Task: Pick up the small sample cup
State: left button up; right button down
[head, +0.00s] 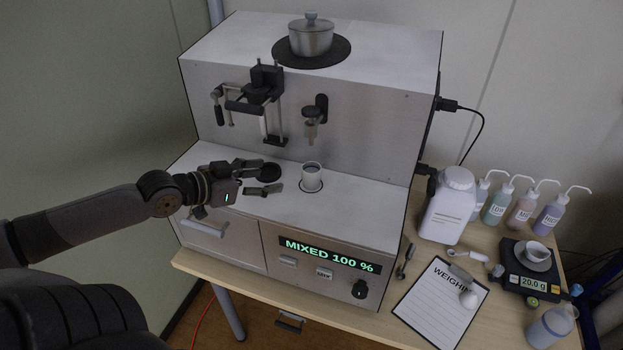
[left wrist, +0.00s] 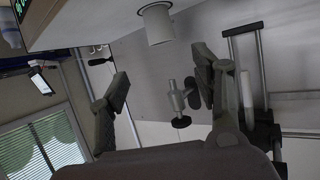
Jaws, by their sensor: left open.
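A small white cup (head: 312,177) with dark contents stands upright in a ringed spot on the analyser's lower deck. My left gripper (head: 272,179) is open and empty, just left of this cup, with its fingers pointing at it. In the left wrist view the pale cup (left wrist: 157,24) shows at the top, beyond and between the spread fingertips (left wrist: 160,78), apart from both. Another small white cup (head: 538,251) sits on the scale at the right. I cannot tell from its look which of the two is the sample cup. My right gripper is not in view.
The analyser (head: 330,225) has a nozzle (head: 311,130) above the cup and a dark clamp mechanism (head: 265,90) to its left. A white jug (head: 448,205), bottles (head: 498,203), clipboard (head: 440,305) and scale (head: 527,272) crowd the right.

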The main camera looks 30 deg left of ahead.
aim_at(304, 172)
pick_arm(q)
jog(key=b+x, duration=0.1)
jog(key=x, duration=0.3)
jog(key=shift+w, duration=0.1)
jog(key=shift+b+x, duration=0.3)
jog(key=shift+x, duration=2.6)
jog(key=shift+w+f+p, duration=0.15)
jog(key=shift+w+p, duration=0.35)
jog(key=shift+p, duration=0.05)
jog(key=p+x, duration=0.1)
jog(key=x, duration=0.2)
jog(key=shift+w+d+f, duration=0.1)
jog(key=shift+w+f, duration=0.25)
jog(key=shift+w, duration=0.1)
jog(key=shift+s, duration=0.1)
jog(key=shift+c, duration=0.3)
jog(key=c, duration=1.2)
